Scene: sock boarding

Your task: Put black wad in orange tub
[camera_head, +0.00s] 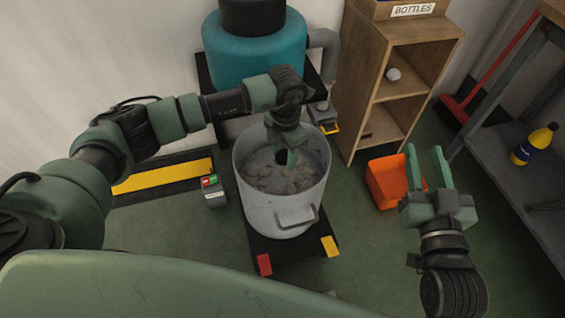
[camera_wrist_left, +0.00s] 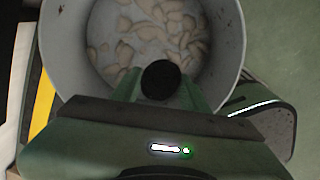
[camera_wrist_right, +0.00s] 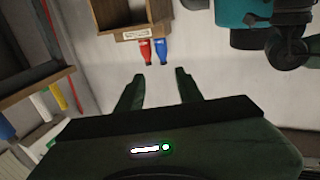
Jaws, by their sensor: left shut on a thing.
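The black wad (camera_wrist_left: 161,80) is a round dark lump between the fingers of my left gripper (camera_wrist_left: 160,88). My left gripper (camera_head: 283,150) is shut on it, over the open mouth of the large grey pot; the wad shows as a dark spot in the head view (camera_head: 286,157). The orange tub (camera_head: 386,182) stands on the floor to the right of the pot, in front of the wooden shelf. My right gripper (camera_head: 428,168) is open and empty, in front of the tub and partly hiding it. The tub's inside is mostly hidden.
The grey pot (camera_head: 262,205) holds several pale pieces in murky liquid and stands on a dark base. A wooden shelf (camera_head: 352,120), a teal tank (camera_head: 254,60) and a small box with red and green buttons (camera_head: 213,190) stand around it. A metal rack (camera_head: 500,165) is at right.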

